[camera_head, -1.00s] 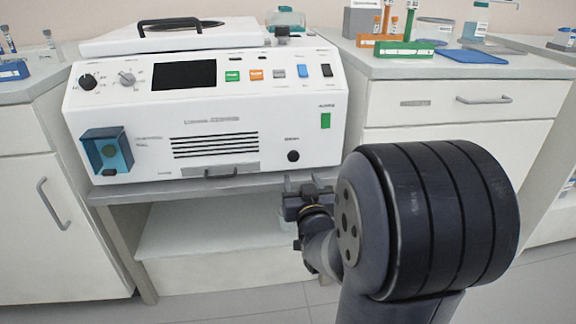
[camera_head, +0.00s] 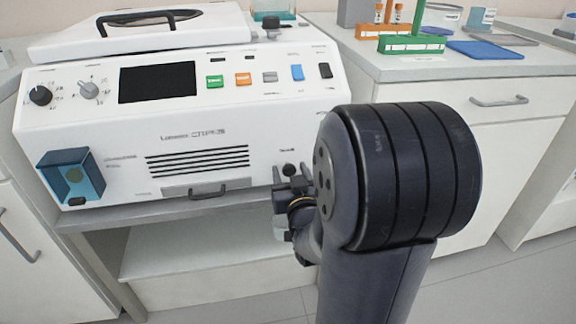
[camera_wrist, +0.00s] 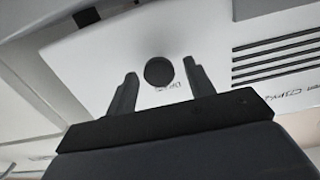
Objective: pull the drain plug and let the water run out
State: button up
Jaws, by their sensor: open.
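The drain plug (camera_head: 289,170) is a small round black knob low on the right of the white machine's front panel (camera_head: 130,137). In the wrist view the plug (camera_wrist: 159,71) shows as a dark disc, seated in the panel, with a printed label beside it. My gripper (camera_wrist: 160,80) is open, its two fingers to either side of the plug in that picture. In the head view my gripper (camera_head: 282,182) is at the plug, partly hidden by my arm. I cannot tell how far the fingertips are from the panel. No water shows.
A blue clear box (camera_head: 72,175) juts out at the panel's lower left. The counter at right holds a green rack (camera_head: 412,43) and a blue tray (camera_head: 485,50). An open shelf (camera_head: 190,250) is below.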

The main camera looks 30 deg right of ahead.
grip_shut()
dwell(0.6)
